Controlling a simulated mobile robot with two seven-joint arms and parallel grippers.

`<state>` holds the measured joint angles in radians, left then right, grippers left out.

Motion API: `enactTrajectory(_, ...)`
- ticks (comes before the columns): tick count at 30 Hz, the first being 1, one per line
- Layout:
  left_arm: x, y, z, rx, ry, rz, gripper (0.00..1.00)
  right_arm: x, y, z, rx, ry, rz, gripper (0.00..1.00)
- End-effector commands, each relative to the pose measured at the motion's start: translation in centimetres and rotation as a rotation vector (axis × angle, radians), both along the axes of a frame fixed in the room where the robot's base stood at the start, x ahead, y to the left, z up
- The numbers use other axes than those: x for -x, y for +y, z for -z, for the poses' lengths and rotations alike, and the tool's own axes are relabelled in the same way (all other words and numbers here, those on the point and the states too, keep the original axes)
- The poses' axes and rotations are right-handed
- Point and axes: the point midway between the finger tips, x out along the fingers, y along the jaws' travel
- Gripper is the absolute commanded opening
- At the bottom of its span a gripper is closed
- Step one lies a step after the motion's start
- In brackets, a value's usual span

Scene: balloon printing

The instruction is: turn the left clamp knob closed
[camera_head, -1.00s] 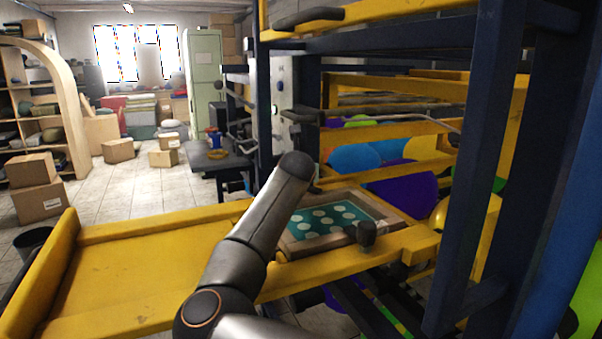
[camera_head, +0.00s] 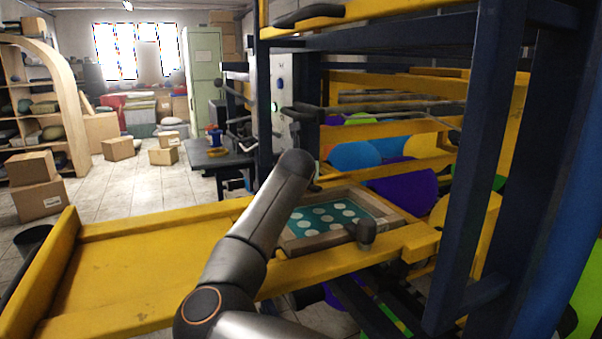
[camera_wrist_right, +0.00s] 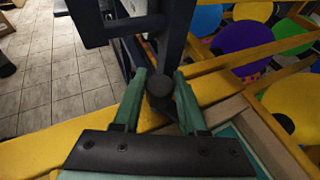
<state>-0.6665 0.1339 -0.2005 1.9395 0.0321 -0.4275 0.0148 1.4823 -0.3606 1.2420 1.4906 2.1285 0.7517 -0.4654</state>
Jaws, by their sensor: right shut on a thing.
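In the right wrist view a dark round clamp knob (camera_wrist_right: 160,88) stands on the yellow rail, between the two green fingers of my right gripper (camera_wrist_right: 161,76). The gripper is shut on the knob. In the head view my right arm covers this gripper and the knob it holds. Another dark knob (camera_head: 366,231) stands uncovered at the near right of the screen frame. The wooden screen frame (camera_head: 393,222) holds a teal screen (camera_head: 325,218) with pale dots and lies on the yellow rack. My left gripper is not in view.
A yellow tray-like shelf (camera_head: 140,265) extends to the left and is empty. Dark blue posts (camera_head: 480,170) stand close on the right. Colored balloons (camera_head: 405,185) lie behind the screen frame. A dark bench (camera_head: 215,158) and several boxes stand farther back.

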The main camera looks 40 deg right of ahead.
Motion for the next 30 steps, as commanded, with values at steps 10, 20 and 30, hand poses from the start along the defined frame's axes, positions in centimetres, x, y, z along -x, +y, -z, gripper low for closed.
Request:
enactTrajectory(10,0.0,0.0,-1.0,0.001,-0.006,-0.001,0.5,0.0,0.0,-0.1,0.002,0.005,0.053,0.0)
enactTrajectory(20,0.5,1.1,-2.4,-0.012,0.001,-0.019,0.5,0.0,0.0,-0.2,0.007,0.008,0.228,0.0)
enactTrajectory(30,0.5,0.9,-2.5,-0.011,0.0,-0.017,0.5,0.0,0.0,0.1,0.004,0.004,0.412,0.0)
